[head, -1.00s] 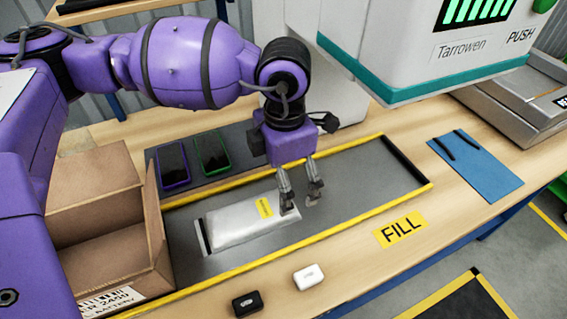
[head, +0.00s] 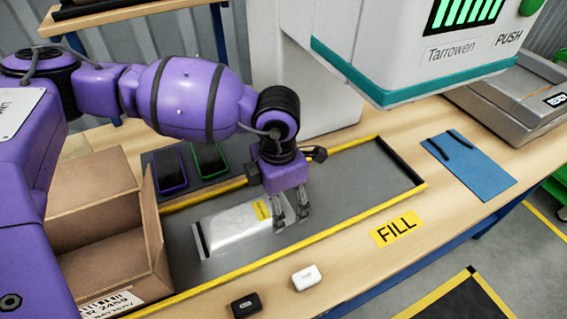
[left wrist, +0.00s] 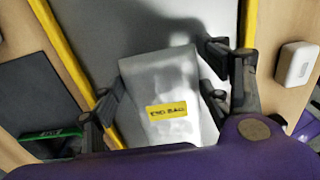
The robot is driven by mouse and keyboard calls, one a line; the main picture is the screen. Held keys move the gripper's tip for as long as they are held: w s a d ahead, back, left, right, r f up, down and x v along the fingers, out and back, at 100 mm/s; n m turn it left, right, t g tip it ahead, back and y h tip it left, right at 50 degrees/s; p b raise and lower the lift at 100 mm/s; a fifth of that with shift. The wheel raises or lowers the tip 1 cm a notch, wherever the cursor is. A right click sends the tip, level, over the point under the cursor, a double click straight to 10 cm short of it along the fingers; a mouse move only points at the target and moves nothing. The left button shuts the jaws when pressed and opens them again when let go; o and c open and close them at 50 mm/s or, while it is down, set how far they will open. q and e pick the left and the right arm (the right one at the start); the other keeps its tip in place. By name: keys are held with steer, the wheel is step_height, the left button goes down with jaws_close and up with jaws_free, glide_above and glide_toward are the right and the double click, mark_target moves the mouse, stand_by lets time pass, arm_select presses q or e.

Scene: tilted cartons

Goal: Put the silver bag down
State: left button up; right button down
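The silver bag (head: 238,228), with a yellow label, lies flat on the grey mat inside the yellow-edged area (head: 345,187) of the bench. It also shows in the left wrist view (left wrist: 160,80), where its label reads "ESD BAG". My left gripper (head: 291,214) is low over the bag's right end, pointing down. In the left wrist view its fingers (left wrist: 165,98) stand wide apart, one on each side of the bag. Whether the fingertips touch its sides is hard to tell. My right gripper is not in view.
An open cardboard carton (head: 105,222) stands left of the bag. Two phones (head: 170,168) lie behind. A black case (head: 246,305) and a white case (head: 306,277) lie at the front edge. A white machine overhangs the back; the mat's right part is clear.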

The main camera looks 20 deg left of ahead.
arm_select(q)
steer(key=c, duration=0.5)
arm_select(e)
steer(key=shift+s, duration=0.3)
